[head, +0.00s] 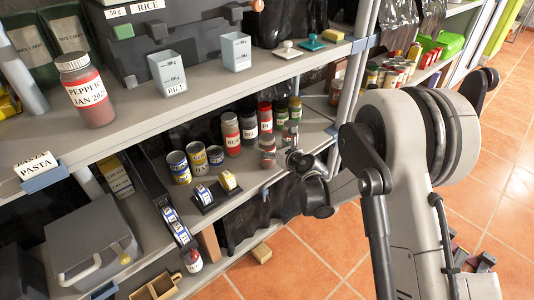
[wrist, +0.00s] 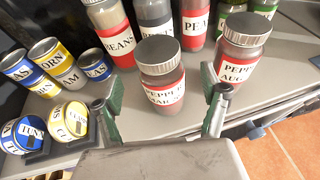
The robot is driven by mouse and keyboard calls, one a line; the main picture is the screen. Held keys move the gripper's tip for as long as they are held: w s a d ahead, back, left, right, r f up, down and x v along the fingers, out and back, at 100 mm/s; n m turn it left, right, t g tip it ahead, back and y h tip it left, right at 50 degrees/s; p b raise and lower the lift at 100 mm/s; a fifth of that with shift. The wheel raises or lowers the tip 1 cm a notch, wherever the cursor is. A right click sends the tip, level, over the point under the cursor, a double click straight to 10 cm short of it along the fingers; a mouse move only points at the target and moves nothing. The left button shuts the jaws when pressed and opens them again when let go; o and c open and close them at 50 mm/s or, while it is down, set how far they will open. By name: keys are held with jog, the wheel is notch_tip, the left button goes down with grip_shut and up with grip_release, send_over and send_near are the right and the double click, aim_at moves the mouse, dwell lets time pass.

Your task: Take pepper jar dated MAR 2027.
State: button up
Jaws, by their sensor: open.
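A pepper jar (wrist: 163,85) with a grey lid and a red band stands upright on the lower shelf. Its label reads PEPPER MAR, with the year not readable. My gripper (wrist: 166,100) is open, its two fingers on either side of the jar's near side, with no clear contact. A second pepper jar (wrist: 242,48), labelled PEPPER AUG, stands just right of the right finger. In the head view, my gripper (head: 297,160) is at the shelf's front, beside the small jars (head: 268,152). Another pepper jar (head: 85,92), marked JAN 202-, stands on the upper shelf.
Taller jars, one labelled PEANS or similar (wrist: 115,35), stand close behind. Several cans (wrist: 45,60) and two cans on a dark holder (wrist: 70,120) are at the left. The upper shelf (head: 210,95) overhangs this one. Bare shelf shows at the right (wrist: 290,80).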

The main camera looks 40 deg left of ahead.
jog(key=x, duration=0.2)
jog(key=b+x, duration=0.1)
jog(key=shift+w+a+f, duration=0.1)
jog(key=shift+a+f, duration=0.15)
jog(key=shift+f, duration=0.1)
jog(key=shift+w+a+f+b, duration=0.1)
jog(key=shift+w+a+b, duration=0.15)
jog(key=shift+a+b, duration=0.15)
jog(key=c, duration=1.7)
jog(key=shift+c, duration=0.7)
jog(key=shift+r, duration=0.2)
